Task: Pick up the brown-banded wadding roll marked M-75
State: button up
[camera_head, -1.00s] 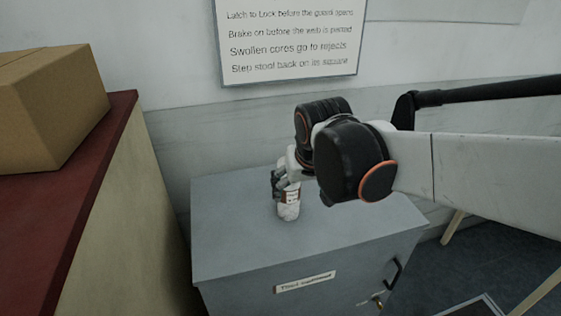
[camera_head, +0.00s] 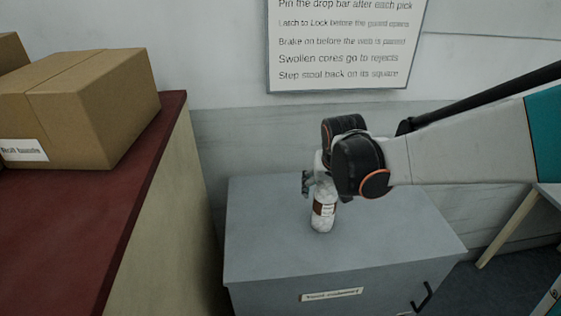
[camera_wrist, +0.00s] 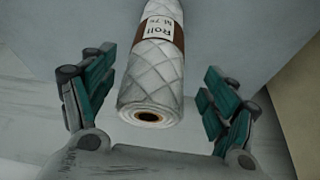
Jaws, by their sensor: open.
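The wadding roll (camera_head: 324,211) is white and quilted with a brown band, and stands upright on top of the grey cabinet (camera_head: 270,245). In the wrist view the roll (camera_wrist: 152,80) shows its end with a dark core hole, and a label reading "Roll M-75", its number small. My gripper (camera_wrist: 155,95) is open, with its teal-padded fingers on either side of the roll and gaps between. In the head view my gripper (camera_head: 313,182) is at the roll's upper part, and my wrist partly hides it.
A red-topped counter (camera_head: 150,150) with a cardboard box (camera_head: 95,110) stands to the left, higher than the cabinet. A wall sign (camera_head: 345,45) hangs behind. The cabinet top around the roll is clear. A wooden-legged table (camera_head: 515,225) stands at the right.

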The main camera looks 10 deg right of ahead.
jog(key=shift+d+b+x, duration=0.2)
jog(key=shift+b+x, duration=0.4)
jog(key=shift+x, duration=2.05)
jog(key=shift+s, duration=0.15)
jog(key=c, duration=0.9)
